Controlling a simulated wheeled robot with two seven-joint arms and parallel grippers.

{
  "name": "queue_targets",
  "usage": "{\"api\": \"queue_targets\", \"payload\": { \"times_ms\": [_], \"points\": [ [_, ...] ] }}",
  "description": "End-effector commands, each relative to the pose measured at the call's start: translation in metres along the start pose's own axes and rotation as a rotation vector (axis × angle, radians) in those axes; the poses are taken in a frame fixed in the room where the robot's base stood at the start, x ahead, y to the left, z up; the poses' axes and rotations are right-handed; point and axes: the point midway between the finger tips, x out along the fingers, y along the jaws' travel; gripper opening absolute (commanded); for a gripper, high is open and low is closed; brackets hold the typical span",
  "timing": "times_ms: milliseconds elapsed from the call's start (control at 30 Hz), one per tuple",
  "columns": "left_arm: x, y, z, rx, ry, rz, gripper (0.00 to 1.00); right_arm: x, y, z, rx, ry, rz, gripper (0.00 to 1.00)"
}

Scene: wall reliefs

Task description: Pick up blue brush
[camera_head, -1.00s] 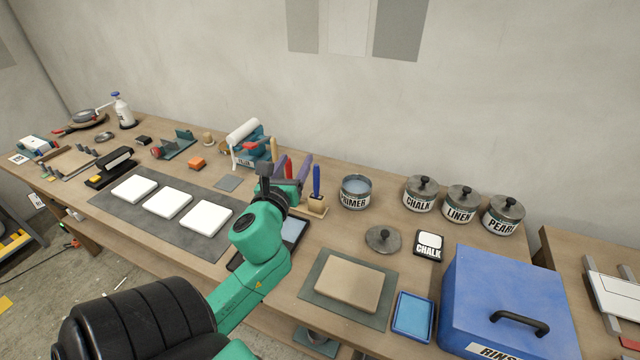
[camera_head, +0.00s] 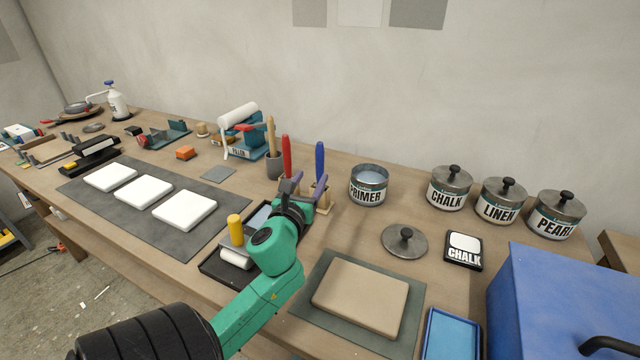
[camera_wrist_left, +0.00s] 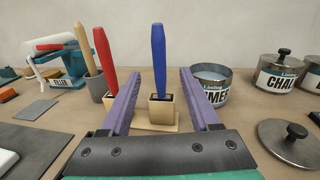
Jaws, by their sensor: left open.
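The blue brush (camera_head: 320,161) stands upright, handle up, in a small wooden holder (camera_head: 323,194) on the workbench. In the left wrist view the blue brush (camera_wrist_left: 159,58) rises between the two purple fingers of my left gripper (camera_wrist_left: 158,80). The gripper is open, with a finger on each side of the holder and clear space to the handle. In the head view my left gripper (camera_head: 305,190) is just in front of the holder, which it partly covers. The brush's lower end is hidden in the holder. My right gripper is not in view.
A red-handled brush (camera_head: 287,156) stands close to the left, with a grey cup (camera_head: 275,165) beyond it. The open primer can (camera_head: 368,186) is close on the right. A paint tray (camera_head: 222,268) with a roller lies left of my arm. A tan board (camera_head: 360,297) lies in front.

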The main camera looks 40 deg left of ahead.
Motion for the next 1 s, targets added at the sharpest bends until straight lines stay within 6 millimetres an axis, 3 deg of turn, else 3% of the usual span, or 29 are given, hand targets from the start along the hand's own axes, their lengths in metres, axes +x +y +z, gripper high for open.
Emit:
{"api": "queue_targets", "payload": {
  "times_ms": [100, 200, 367, 533, 633, 833, 867, 1000],
  "points": [
    [0.033, 0.0, 0.005, -0.003, -0.002, 0.002, 0.63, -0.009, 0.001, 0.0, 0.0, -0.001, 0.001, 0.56],
    [0.054, 0.0, 0.004, -0.003, -0.001, 0.002, 0.63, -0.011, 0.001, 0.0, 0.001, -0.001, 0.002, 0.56],
    [0.072, 0.0, 0.004, -0.003, 0.001, 0.002, 0.63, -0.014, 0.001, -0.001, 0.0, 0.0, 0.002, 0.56],
    [0.104, 0.0, 0.007, -0.004, 0.0, 0.002, 0.63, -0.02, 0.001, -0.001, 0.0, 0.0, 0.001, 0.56],
    [0.115, 0.0, 0.005, -0.003, 0.001, 0.0, 0.63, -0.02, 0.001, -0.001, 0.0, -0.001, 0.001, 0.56],
    [0.116, 0.0, 0.004, -0.001, 0.002, 0.0, 0.63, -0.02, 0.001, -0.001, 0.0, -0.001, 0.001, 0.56],
    [0.116, 0.0, 0.004, -0.001, 0.002, 0.0, 0.55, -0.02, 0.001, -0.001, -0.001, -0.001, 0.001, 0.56],
    [0.116, 0.0, 0.004, -0.001, 0.002, 0.0, 0.01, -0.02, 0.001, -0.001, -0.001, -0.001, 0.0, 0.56]
  ]
}}
